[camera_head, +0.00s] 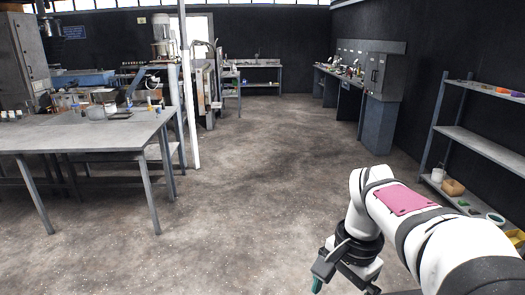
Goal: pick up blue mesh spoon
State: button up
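I cannot make out a blue mesh spoon for certain. Small items, some bluish, stand on the grey table (60,139) at the left, too small to identify. My gripper (343,286) is at the bottom of the picture, right of centre, over the floor and well apart from the table. A dark finger part with a green tip shows at its left, and another dark part at its right. The picture edge cuts off its lower end, so whether it is open or holds anything is unclear.
A wide stretch of bare floor (255,180) lies between the table and the right wall. A white post (188,90) stands by the table's right end. A shelf rack (480,145) with small items is at the right. Benches and a grey cabinet (380,95) stand farther back.

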jog(key=s+a+n, duration=0.2)
jog(key=s+a, duration=0.2)
jog(key=s, duration=0.4)
jog(key=shift+a+f+n, duration=0.25)
jog(key=shift+a+n, duration=0.05)
jog(key=s+a+f+n, duration=0.1)
jog(key=s, duration=0.2)
jog(key=s+a+f+n, duration=0.1)
jog(key=s+f, duration=0.1)
jog(key=s, duration=0.2)
jog(key=s+a+f+n, duration=0.1)
jog(key=s, duration=0.3)
jog(key=shift+a+f+n+y, duration=0.15)
jog(key=shift+a+n+y, duration=0.15)
jog(key=shift+a+y, duration=0.1)
jog(key=shift+c, duration=0.9)
jog(key=shift+s+f, duration=0.15)
jog(key=shift+s, duration=0.15)
jog(key=shift+c, duration=2.1)
jog(key=shift+w, duration=0.1)
